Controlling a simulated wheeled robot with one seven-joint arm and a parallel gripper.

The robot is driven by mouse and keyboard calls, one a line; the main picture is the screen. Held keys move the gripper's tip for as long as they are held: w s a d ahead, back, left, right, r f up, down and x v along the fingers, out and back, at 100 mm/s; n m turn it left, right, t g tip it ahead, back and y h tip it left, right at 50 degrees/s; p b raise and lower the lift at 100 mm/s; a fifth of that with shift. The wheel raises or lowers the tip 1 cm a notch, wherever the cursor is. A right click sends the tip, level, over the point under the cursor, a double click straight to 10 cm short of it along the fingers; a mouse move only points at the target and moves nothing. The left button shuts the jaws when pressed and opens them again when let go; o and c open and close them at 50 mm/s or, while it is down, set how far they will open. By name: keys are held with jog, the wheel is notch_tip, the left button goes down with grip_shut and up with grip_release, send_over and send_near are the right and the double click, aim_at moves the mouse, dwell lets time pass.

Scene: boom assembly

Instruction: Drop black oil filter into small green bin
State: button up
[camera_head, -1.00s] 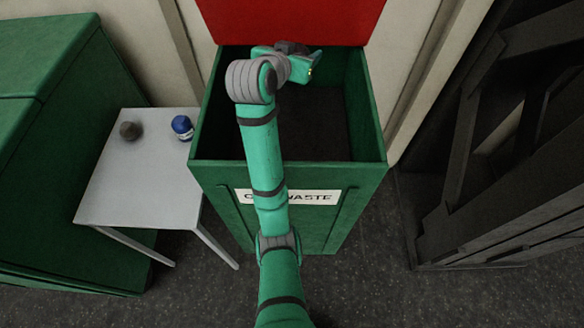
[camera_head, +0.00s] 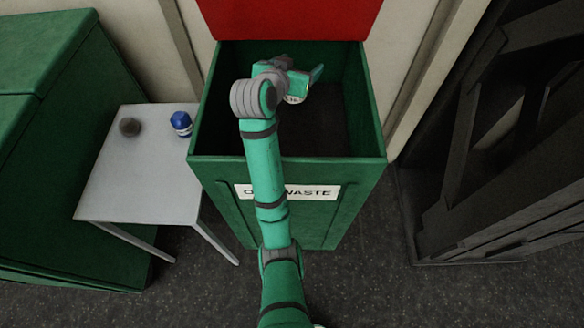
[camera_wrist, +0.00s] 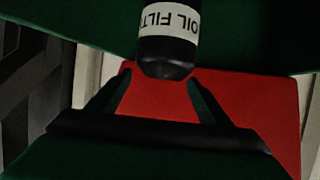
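My gripper (camera_head: 301,68) is open over the green bin (camera_head: 220,178) with the raised red lid. In the wrist view its two fingers (camera_wrist: 158,82) stand apart with nothing clamped between them. The black oil filter (camera_wrist: 168,55), with a white label, is just off the fingertips in that view. In the head view only its pale label (camera_head: 294,99) shows clearly, just below the gripper and within the bin's opening. The filter appears to be in mid-air inside the bin. My arm hides part of the opening and of the bin's waste label.
A grey table (camera_head: 150,185) stands left of the bin, with a blue can-like item (camera_head: 181,124) and a dark round item (camera_head: 130,127) on it. A larger green container (camera_head: 60,180) is at far left. Dark metal framework (camera_head: 500,180) stands at right.

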jog(key=shift+s, duration=0.1)
jog(key=v, duration=1)
jog(key=shift+s+a+r, duration=0.15)
jog(key=shift+s+a, duration=0.05)
jog(key=shift+d, duration=0.1)
dwell(0.3)
